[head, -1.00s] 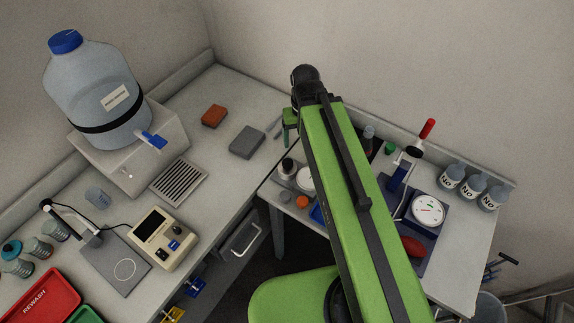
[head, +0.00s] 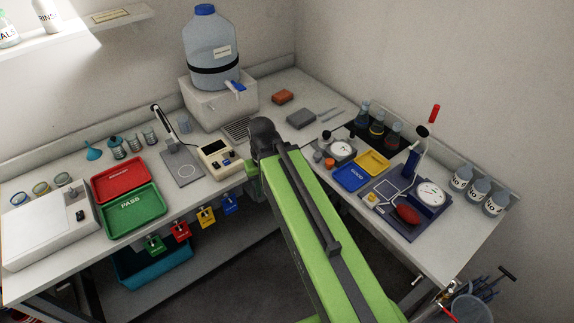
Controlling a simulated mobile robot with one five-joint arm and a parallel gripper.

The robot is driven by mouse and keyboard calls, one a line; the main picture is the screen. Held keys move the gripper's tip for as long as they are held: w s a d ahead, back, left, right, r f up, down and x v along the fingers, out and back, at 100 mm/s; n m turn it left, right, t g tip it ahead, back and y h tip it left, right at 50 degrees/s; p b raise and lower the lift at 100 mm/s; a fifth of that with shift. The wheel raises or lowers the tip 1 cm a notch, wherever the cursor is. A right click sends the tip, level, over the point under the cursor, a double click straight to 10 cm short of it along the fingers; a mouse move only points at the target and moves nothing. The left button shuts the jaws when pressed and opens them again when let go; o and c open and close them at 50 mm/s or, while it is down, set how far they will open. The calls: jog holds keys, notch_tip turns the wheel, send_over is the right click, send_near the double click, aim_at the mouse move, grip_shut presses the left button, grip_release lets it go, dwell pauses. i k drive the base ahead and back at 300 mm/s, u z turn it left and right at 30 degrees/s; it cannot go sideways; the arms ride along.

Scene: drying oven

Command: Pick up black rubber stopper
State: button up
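I cannot clearly make out a separate black rubber stopper. A small dark piece (head: 326,135) sits on top of a small pale container on the right-hand bench, beside a round white dial (head: 341,149); it may be the stopper, but it is too small to tell. Several flasks with dark tops (head: 377,129) stand farther back on that bench. My green arm crosses the middle of the view, and its far joint hides part of the bench corner. My gripper is not visible.
An orange cap (head: 329,163), a blue tray (head: 351,177), a yellow tray (head: 373,162) and a red bulb (head: 406,214) crowd the right bench. Red (head: 122,180) and green (head: 131,210) trays lie on the left bench. Floor (head: 240,280) shows between the benches.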

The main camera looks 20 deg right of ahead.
aim_at(325, 134)
jog(key=z, duration=5.1)
jog(key=k, duration=0.9)
jog(key=z, duration=5.9)
